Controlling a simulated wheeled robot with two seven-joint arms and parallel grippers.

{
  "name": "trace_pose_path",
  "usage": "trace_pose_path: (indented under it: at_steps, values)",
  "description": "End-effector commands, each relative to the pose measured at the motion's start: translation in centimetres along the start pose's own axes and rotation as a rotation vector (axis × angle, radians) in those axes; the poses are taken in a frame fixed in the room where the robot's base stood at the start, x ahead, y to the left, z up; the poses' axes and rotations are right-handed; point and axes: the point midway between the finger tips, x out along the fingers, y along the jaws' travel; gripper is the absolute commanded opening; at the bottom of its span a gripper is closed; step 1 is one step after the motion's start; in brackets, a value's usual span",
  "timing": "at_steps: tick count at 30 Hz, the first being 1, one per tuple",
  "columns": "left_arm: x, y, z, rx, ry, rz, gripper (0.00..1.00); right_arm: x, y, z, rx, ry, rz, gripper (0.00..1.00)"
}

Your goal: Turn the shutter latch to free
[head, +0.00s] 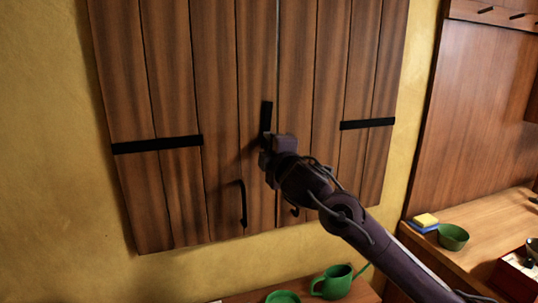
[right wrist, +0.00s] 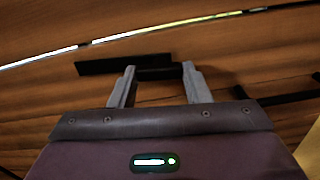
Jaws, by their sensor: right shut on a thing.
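The closed plank shutters (head: 217,60) hang on the wall in the head view. The shutter latch (head: 267,114) is a flat black bar. It stands about upright just left of the seam between the leaves, and its lower part is hidden by my right gripper (head: 268,150). In the right wrist view the latch (right wrist: 105,66) lies beside the bright seam, not across it. My right gripper (right wrist: 159,68) has its grey fingers on either side of the latch's dark middle part and is shut on it. My left gripper is not in view.
A black handle (head: 243,203) is on the left leaf; another is partly behind my right arm. Black hinge straps (head: 158,145) cross the outer planks. Below stand a green mug (head: 333,282) and a green dish (head: 282,297). A counter (head: 478,229) at right holds a green bowl (head: 452,237).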

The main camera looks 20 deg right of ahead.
Motion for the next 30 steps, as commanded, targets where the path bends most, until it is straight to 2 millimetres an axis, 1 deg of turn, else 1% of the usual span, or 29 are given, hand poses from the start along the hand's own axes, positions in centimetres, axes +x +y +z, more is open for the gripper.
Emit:
trace_pose_path:
  at_steps: [1, 9, 25, 26, 30]
  values:
    - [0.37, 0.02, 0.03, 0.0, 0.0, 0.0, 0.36, 0.01, -0.24, -0.02, -0.025, 0.001, -0.001, 0.02]
    - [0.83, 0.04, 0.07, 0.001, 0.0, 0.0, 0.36, 0.01, -0.22, -0.01, -0.112, 0.001, -0.002, 0.02]
    - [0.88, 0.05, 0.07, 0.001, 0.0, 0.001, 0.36, 0.01, -0.18, -0.04, -0.134, 0.001, -0.003, 0.02]
    - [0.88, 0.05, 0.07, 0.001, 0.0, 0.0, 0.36, 0.01, -0.18, -0.04, -0.134, 0.001, -0.003, 0.47]
    - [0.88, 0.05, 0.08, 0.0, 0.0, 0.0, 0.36, 0.01, -0.15, -0.03, -0.132, 0.001, -0.002, 0.65]
